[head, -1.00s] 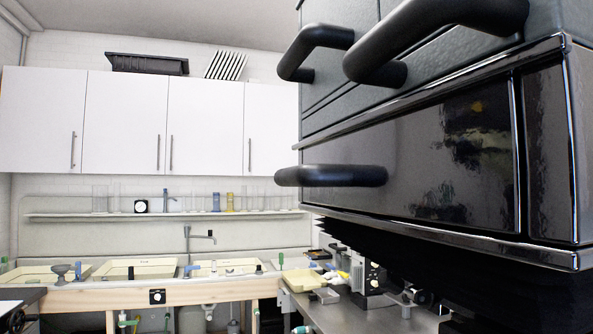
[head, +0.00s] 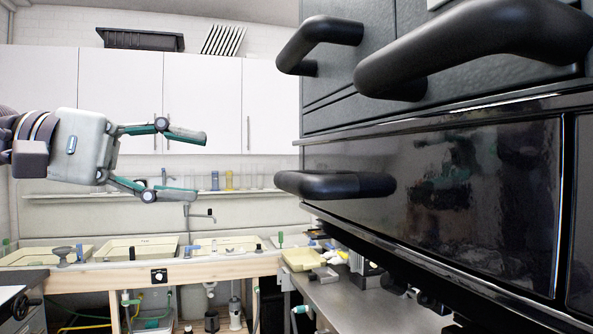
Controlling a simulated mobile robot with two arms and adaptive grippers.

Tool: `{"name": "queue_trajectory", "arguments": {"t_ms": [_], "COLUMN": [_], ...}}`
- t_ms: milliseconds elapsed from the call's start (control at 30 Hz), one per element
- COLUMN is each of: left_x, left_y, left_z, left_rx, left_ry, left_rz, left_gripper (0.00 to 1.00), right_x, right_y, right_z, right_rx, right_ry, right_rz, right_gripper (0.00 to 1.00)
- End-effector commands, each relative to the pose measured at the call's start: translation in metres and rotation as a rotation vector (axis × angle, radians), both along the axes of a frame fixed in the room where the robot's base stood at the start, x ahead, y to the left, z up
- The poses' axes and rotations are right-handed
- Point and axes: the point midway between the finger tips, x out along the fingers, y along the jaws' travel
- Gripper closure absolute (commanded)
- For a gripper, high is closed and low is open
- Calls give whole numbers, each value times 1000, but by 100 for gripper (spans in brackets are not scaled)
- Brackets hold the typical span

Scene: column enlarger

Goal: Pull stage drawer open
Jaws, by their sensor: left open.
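The stage drawer is probably the glossy black front (head: 440,190) of the enlarger at the right, with a thick black bar handle (head: 335,185) at its left end. The drawer front sits flush, with no gap showing. My left gripper (head: 197,165) is at the left, its two fingers spread and pointing right toward the handle. It is empty and well apart from the handle in the picture. My right gripper is not in view.
Two more black handles (head: 318,45) (head: 470,48) stick out above the drawer. A metal bench (head: 350,300) runs below the enlarger. White cabinets (head: 205,95) and a wooden sink with trays (head: 170,272) stand behind. The space between gripper and handle looks clear.

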Motion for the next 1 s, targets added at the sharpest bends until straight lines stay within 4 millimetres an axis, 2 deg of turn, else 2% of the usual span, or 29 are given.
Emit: {"name": "queue_trajectory", "arguments": {"t_ms": [100,233,700,833,1000], "left_x": [-11,-9,19,25,28], "left_y": [0,-11,-99,-115,-125], "left_z": [6,4,-13,-18,-21], "left_rx": [70,79,74,73,72], "left_ry": [-92,-103,-98,-97,-98], "left_rz": [22,23,20,21,23], "left_gripper": [48,48,48,48,48], "right_x": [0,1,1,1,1], "right_y": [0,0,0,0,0], "right_z": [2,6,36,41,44], "right_rx": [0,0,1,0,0], "right_ry": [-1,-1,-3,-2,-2], "right_rz": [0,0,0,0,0], "right_gripper": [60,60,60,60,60]}}
